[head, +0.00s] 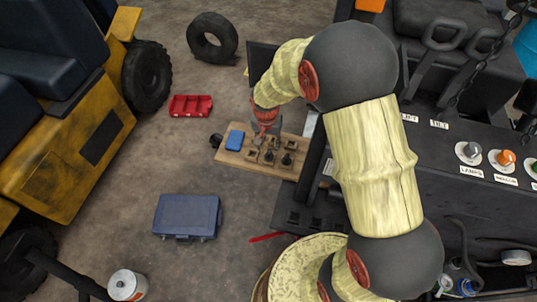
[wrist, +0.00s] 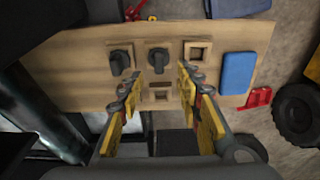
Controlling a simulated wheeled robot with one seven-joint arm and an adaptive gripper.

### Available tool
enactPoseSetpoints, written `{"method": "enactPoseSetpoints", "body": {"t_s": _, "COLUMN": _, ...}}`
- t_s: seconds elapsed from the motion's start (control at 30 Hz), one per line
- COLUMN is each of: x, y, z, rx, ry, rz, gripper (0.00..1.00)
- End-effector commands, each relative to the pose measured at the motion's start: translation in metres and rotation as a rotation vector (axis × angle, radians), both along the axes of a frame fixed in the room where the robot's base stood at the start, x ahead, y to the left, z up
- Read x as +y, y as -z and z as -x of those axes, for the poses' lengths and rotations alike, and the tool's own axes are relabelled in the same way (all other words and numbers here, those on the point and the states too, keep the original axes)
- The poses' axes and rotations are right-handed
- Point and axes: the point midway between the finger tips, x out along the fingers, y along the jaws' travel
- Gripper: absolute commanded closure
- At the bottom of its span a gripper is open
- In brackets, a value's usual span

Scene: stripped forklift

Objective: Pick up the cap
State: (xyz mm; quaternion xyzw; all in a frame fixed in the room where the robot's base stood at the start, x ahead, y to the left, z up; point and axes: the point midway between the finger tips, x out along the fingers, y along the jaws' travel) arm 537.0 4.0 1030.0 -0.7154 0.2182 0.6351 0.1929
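A wooden board (head: 225,157) with square sockets lies in the middle of the head view and fills the upper wrist view (wrist: 75,60). Two black knob-like pieces stand on it, a left one (wrist: 121,62) and a middle one (wrist: 158,60). I cannot tell for certain which piece is the cap. My gripper (wrist: 157,80) is open, its fingers pointing at the board on either side of the middle piece's column.
A blue block (wrist: 238,72) lies on the board, right of an empty square socket (wrist: 197,52). A red tray (head: 190,106), a tire (head: 212,37) and a blue case (head: 187,216) rest on the floor. The dark forklift panel (head: 450,175) bounds the right side.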

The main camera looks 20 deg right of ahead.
Motion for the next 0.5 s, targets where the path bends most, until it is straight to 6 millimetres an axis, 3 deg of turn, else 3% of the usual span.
{"method": "enactPoseSetpoints", "body": {"t_s": 0.27, "x": -0.001, "y": 0.024, "z": -0.001, "rx": 0.003, "ry": -0.001, "rz": 0.001, "gripper": 0.65}}
{"method": "enactPoseSetpoints", "body": {"t_s": 0.5, "x": -0.003, "y": 0.057, "z": -0.003, "rx": 0.002, "ry": -0.002, "rz": 0.000, "gripper": 0.65}}
